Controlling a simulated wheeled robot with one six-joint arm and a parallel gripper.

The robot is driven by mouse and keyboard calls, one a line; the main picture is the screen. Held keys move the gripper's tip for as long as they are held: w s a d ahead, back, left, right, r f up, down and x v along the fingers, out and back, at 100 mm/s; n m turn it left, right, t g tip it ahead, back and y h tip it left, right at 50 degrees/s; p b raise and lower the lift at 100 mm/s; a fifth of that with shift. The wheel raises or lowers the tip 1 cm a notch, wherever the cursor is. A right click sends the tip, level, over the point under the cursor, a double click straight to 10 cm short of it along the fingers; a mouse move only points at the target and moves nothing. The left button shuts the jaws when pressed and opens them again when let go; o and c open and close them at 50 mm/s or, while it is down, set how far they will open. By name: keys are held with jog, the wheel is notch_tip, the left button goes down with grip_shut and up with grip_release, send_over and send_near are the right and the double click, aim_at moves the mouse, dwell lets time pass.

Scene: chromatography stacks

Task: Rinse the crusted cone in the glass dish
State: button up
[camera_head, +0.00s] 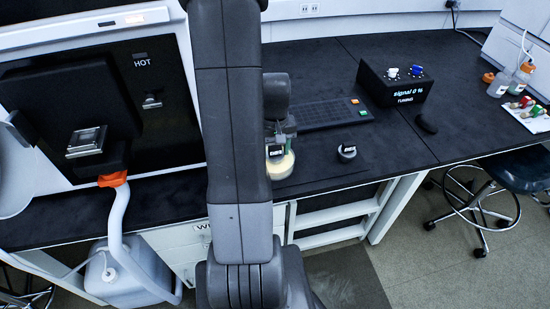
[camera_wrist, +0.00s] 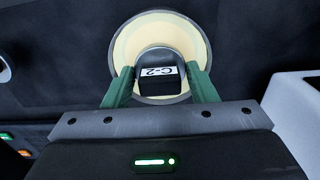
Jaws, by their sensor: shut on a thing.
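My gripper (camera_wrist: 160,82) has green fingers shut on a black block labelled C-2 (camera_wrist: 158,72), with a round grey metal part just beyond it. I take this as the cone; any crust on it is hidden. The held piece is over or in the round glass dish (camera_wrist: 121,48) of cream-coloured contents. I cannot tell whether it touches them. In the head view my gripper (camera_head: 280,142) is at the dish (camera_head: 286,168) on the black bench, with the black label block (camera_head: 275,151) between the fingers. My arm hides part of the dish.
A similar small metal piece with a black label block (camera_head: 347,152) stands on the bench right of the dish. Behind are a keyboard (camera_head: 322,113) and a black box reading "signal 0 %" (camera_head: 396,83). A large instrument marked HOT (camera_head: 142,62) stands left.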

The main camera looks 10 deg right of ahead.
aim_at(275, 147)
jog(key=shift+r+p, duration=3.2)
jog(key=shift+r, duration=1.35)
